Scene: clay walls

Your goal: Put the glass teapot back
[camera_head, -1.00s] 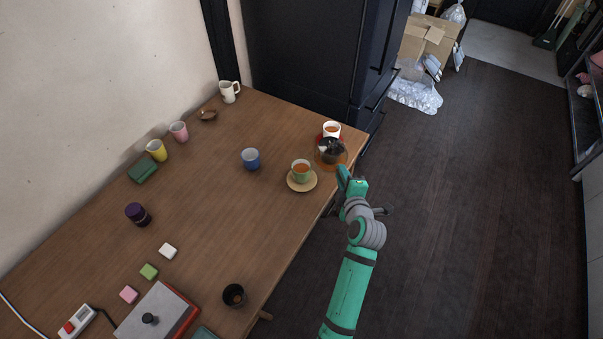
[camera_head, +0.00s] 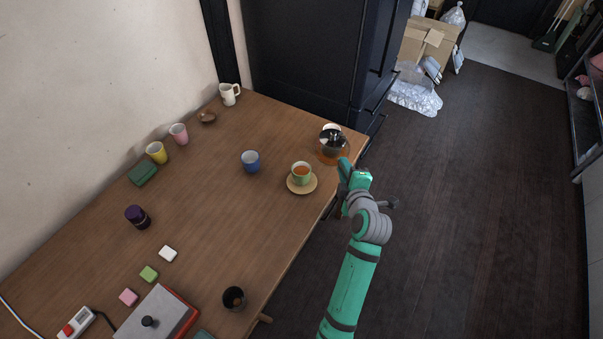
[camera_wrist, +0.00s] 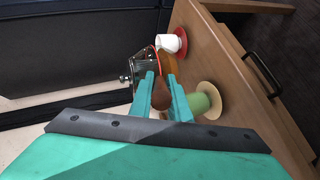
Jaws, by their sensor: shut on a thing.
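The glass teapot (camera_head: 332,142) is dark with a clear body; in the wrist view its glass and metal side (camera_wrist: 145,66) shows beyond my fingers. My gripper (camera_head: 345,168) is shut on its brown handle (camera_wrist: 160,104), which sits between the two teal fingers (camera_wrist: 161,88). The teapot appears raised above a round orange-brown mat (camera_head: 327,158) at the table's far right corner. In the head view it hides most of the white cup behind it; the wrist view shows that cup (camera_wrist: 169,43) on a red saucer (camera_wrist: 181,41).
A green cup of tea (camera_head: 301,171) on a tan saucer (camera_head: 302,186) stands close by on the wooden table (camera_head: 205,205). A blue cup (camera_head: 251,161) is farther left. A dark cabinet (camera_head: 310,50) rises behind the table. The table's middle is fairly clear.

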